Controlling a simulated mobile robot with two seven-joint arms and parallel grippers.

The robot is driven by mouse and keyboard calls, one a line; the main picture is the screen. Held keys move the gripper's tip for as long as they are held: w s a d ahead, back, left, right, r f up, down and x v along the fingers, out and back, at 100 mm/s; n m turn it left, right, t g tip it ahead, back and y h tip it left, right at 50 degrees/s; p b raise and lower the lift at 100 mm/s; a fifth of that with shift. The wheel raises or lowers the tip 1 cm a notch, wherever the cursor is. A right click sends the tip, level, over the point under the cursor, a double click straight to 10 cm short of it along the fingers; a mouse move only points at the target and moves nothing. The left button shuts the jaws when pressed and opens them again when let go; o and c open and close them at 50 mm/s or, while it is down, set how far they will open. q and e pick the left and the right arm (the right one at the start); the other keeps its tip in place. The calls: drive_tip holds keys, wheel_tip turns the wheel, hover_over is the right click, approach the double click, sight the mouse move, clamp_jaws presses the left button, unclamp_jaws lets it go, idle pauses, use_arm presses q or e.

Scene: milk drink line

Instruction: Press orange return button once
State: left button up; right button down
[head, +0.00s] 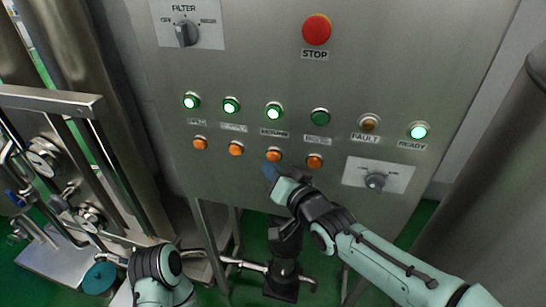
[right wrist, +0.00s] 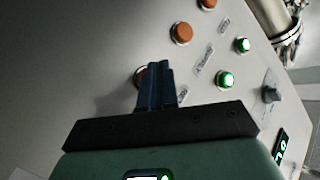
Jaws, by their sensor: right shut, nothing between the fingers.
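The steel control panel (head: 240,60) has a row of small orange buttons below a row of round lamps. The third orange button from the left (head: 274,155), under the lit lamp whose label seems to read RETURN (head: 273,133), is just above the fingertips of my right gripper (head: 269,171). In the right wrist view, the shut, empty dark fingers (right wrist: 155,82) partly cover an orange button (right wrist: 139,76). I cannot tell whether they touch it.
Other orange buttons sit close on both sides, such as the right one (head: 315,161). A red STOP button (head: 316,29) is above, a FILTER knob (head: 187,33) at upper left, and another knob (head: 375,181) at lower right. Pipes and gauges stand at the left.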

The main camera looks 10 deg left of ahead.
drive_tip(key=shift+w, duration=0.15)
idle(0.7)
drive_tip(key=shift+w, duration=0.35)
drive_tip(key=shift+w+p, duration=0.4)
drive_tip(key=shift+p, duration=0.25)
idle(0.3)
idle(0.4)
drive_tip(key=shift+s+b, duration=0.9)
drive_tip(key=shift+b, duration=0.2)
